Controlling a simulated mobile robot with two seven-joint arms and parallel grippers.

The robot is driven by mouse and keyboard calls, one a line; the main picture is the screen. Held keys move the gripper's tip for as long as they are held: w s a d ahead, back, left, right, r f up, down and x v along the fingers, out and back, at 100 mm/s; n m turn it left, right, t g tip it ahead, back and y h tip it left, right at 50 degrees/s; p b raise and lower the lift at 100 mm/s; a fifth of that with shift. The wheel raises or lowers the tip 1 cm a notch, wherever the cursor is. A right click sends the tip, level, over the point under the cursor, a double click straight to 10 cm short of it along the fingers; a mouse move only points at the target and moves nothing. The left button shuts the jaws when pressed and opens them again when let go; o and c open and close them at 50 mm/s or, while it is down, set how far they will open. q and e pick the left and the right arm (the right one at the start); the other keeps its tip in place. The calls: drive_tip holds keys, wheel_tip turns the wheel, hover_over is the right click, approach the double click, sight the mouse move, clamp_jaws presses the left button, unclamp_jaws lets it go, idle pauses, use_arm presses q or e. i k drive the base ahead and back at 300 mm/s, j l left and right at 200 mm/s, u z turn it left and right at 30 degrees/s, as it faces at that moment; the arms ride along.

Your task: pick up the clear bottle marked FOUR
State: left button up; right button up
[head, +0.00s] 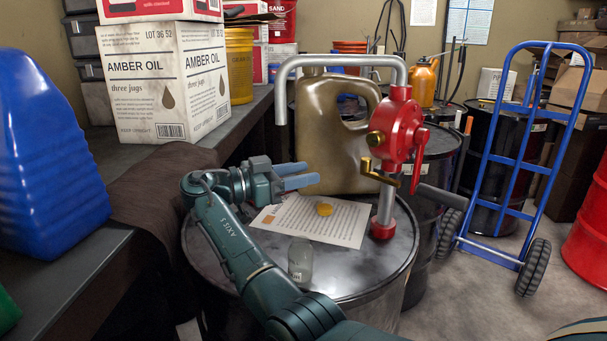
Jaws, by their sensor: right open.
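A small clear bottle (300,262) stands upright on the dark drum top (345,283), near its front. Its marking is too small to read. My right gripper (312,173) is open and empty, with its blue fingers pointing right. It is above the drum's back left, up and to the left of the bottle and apart from it. My right forearm passes just left of the bottle and in front of the drum's left side. My left gripper is not in view.
A paper sheet (345,229) with a yellow object (324,208) lies behind the bottle. A red hand pump (398,130) rises at the drum's right, and a large brown jug (335,130) stands behind. A bench (60,285) with a blue jug (45,160) is at left.

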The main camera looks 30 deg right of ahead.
sight(301, 252)
drive_tip(key=k, duration=1)
